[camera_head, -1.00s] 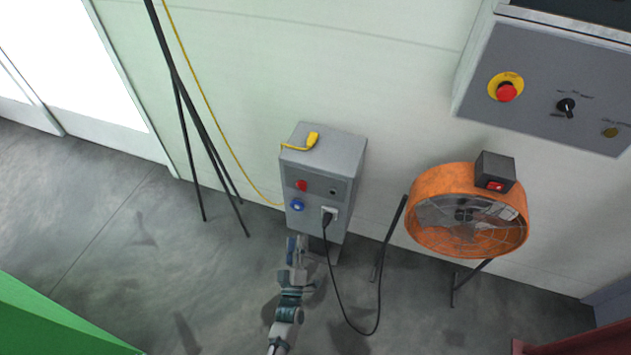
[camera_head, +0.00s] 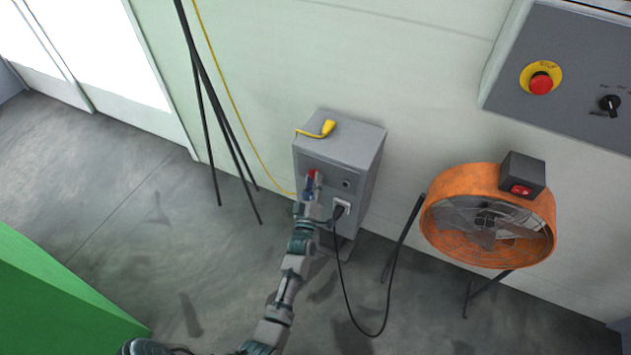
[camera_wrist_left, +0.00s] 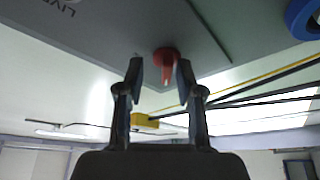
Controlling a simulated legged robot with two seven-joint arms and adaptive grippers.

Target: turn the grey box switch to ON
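The grey box (camera_head: 366,163) stands on the floor against the wall. Its red switch (camera_head: 312,174) is on the upper left of its front face, partly covered by my left gripper (camera_head: 311,185) in the head view. In the left wrist view the red switch (camera_wrist_left: 167,60) lies between the two fingertips of my left gripper (camera_wrist_left: 160,75). The fingers are apart, one on each side of the switch, with gaps showing. I cannot tell the switch's ON or OFF marking. My right gripper is not in view.
A black plug and cable (camera_head: 343,287) hang from the box front. A yellow connector (camera_head: 328,128) lies on the box top. An orange fan (camera_head: 450,245) stands to the right. Black poles (camera_head: 207,95) lean at the left. A control panel (camera_head: 560,80) is at upper right.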

